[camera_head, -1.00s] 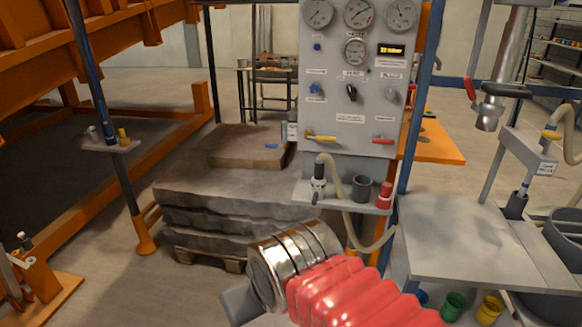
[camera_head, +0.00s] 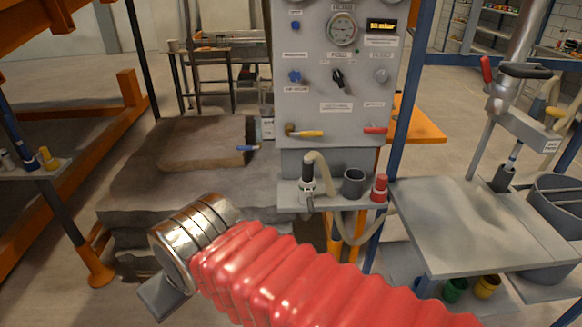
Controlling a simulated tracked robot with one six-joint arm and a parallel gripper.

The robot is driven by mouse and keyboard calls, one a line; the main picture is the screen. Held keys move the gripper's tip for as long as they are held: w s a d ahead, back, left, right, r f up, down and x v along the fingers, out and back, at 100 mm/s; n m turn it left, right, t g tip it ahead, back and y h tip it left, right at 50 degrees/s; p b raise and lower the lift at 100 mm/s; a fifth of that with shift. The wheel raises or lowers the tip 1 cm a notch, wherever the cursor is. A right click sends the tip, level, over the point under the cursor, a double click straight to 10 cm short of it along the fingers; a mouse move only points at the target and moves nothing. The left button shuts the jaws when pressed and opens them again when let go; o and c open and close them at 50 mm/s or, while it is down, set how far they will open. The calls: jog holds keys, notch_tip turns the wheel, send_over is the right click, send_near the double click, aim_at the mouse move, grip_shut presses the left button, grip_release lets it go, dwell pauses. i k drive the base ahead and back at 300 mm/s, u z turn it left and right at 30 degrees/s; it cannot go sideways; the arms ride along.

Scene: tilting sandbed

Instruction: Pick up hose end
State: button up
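A beige hose (camera_head: 324,172) arches over a small grey shelf (camera_head: 335,202) on the front of the gauge panel. Its end has a black and silver fitting (camera_head: 307,181), upright at the shelf's left side. The hose also shows looping below the shelf. My arm, with a red ribbed sleeve and chrome collar, crosses the lower foreground. A grey part under the collar, perhaps of my gripper (camera_head: 164,296), shows left of and nearer than the hose end, apart from it in the picture. The fingertips are hidden, so opening and any contents cannot be told.
A dark cup (camera_head: 354,183) and a red fitting (camera_head: 380,188) stand right of the hose end. The grey panel (camera_head: 332,85) rises behind. A metal table (camera_head: 465,225) stands to the right, stacked slabs (camera_head: 200,145) to the left, and a blue post (camera_head: 397,150) beside the panel.

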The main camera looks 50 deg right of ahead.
aim_at(307, 179)
jog(key=z, duration=0.25)
jog(key=i, duration=0.8)
jog(key=z, duration=0.95)
jog(key=i, duration=0.75)
jog(key=z, duration=0.45)
